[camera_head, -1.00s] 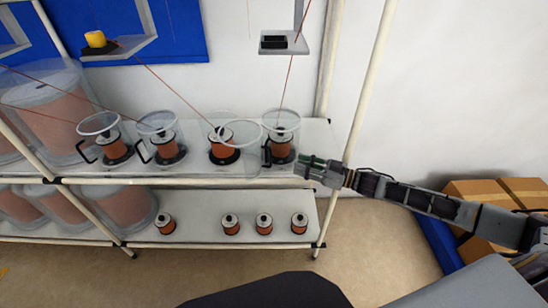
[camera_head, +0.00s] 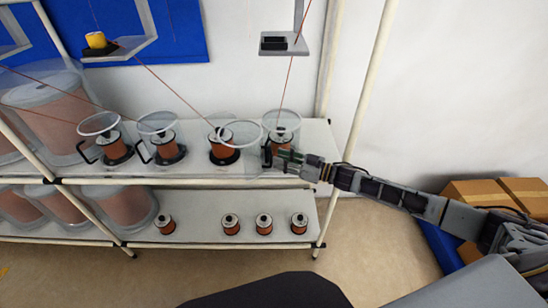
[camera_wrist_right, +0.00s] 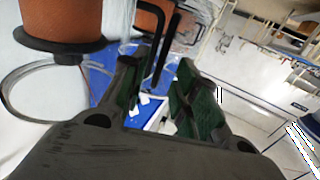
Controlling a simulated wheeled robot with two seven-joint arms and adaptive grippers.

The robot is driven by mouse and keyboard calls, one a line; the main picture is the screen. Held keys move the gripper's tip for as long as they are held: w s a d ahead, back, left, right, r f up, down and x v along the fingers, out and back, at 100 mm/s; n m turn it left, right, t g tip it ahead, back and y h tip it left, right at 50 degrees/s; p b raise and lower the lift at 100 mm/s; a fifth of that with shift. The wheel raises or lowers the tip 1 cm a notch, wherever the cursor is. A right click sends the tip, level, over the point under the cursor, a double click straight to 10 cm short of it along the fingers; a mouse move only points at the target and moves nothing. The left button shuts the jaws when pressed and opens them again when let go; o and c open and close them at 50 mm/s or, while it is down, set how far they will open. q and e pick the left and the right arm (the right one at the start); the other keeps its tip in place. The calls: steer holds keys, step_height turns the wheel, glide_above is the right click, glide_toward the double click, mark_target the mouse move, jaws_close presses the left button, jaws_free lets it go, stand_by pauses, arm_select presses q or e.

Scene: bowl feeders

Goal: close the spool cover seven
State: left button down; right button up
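Several copper spools in clear covers stand on the upper shelf; no number shows to tell which is seven. The third spool (camera_head: 222,146) has a clear cover (camera_head: 240,133) swung out to its right. The rightmost spool (camera_head: 281,143) has a clear cover around it. My right gripper (camera_head: 279,157) is at that spool's front, beside a black handle (camera_head: 266,156). In the right wrist view its green-padded fingers (camera_wrist_right: 155,88) are apart, with a black handle (camera_wrist_right: 163,50) between or just beyond them; contact is unclear. My left gripper is not in view.
The shelf edge (camera_head: 190,181) runs below my right gripper. Several small spools stand on the lower shelf (camera_head: 190,215). A pale upright post (camera_head: 345,150) is close to my right arm. Cardboard boxes (camera_head: 490,195) stand at right.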

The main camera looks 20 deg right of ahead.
steer(key=shift+x, duration=1.65)
steer(key=shift+c, duration=0.3)
jaws_close()
